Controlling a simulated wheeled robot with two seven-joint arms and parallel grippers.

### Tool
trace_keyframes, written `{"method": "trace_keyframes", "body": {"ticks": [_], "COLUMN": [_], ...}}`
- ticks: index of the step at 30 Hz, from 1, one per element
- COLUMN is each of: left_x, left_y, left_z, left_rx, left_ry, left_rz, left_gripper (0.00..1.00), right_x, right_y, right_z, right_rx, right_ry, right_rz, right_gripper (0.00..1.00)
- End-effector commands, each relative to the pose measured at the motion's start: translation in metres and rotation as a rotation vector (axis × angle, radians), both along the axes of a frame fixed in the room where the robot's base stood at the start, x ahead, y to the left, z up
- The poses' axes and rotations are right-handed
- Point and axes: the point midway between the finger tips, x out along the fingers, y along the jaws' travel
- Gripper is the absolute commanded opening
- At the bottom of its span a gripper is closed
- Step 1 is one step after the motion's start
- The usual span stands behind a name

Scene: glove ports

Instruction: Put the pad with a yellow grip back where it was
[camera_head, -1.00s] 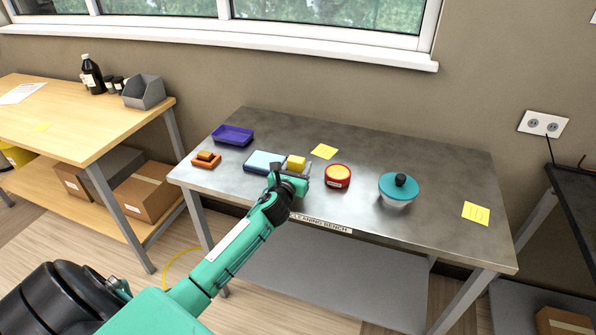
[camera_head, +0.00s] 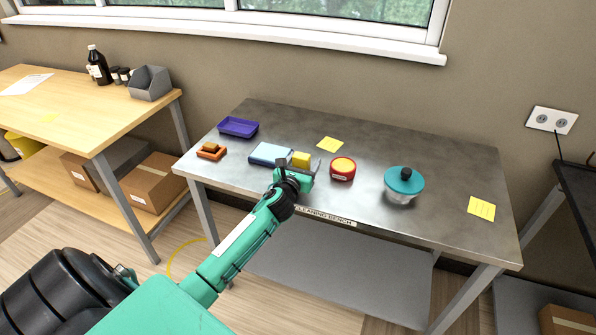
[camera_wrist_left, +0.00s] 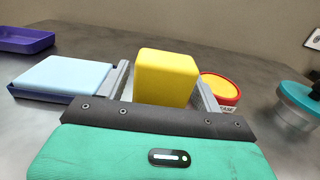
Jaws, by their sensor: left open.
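The yellow grip (camera_head: 301,159) is a block standing on the steel cleaning bench, just right of a light blue block with a darker base (camera_head: 270,153). The pad under the grip is mostly hidden by my gripper. My left gripper (camera_head: 298,169) is open at the bench's front side, close to the yellow grip. In the left wrist view the yellow grip (camera_wrist_left: 166,78) shows between the two spread fingers, with gaps at the sides; I cannot tell whether either finger touches it. My right gripper is not in view.
A red tin with a yellow top (camera_head: 342,169) stands close right of my gripper. A teal-lidded bowl (camera_head: 404,182) is further right. A purple tray (camera_head: 238,127) and an orange pad (camera_head: 211,152) lie left. The bench (camera_head: 440,190) is clear between bowl and right yellow note.

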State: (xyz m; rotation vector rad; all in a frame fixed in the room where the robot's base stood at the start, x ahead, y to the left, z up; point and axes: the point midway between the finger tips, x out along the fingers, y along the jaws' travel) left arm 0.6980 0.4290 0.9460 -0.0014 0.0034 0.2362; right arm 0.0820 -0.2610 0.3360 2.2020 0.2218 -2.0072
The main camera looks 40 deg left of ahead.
Motion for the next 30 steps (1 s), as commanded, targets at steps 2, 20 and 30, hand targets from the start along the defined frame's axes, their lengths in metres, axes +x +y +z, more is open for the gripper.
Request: {"method": "trace_keyframes", "body": {"ticks": [2, 20, 30], "left_x": [-0.008, -0.103, -0.116], "left_y": [-0.002, -0.025, -0.028], "left_z": [-0.002, -0.002, 0.0], "left_rx": [0.003, 0.002, 0.001], "left_ry": [0.002, 0.001, 0.0], "left_rz": [-0.001, -0.001, 0.0], "left_gripper": [0.67, 0.67, 0.67], "right_x": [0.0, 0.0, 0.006], "right_y": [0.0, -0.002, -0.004], "right_z": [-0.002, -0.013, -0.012], "right_rx": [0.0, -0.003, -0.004], "right_ry": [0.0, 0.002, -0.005], "right_rz": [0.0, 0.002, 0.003], "right_gripper": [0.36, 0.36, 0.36]}}
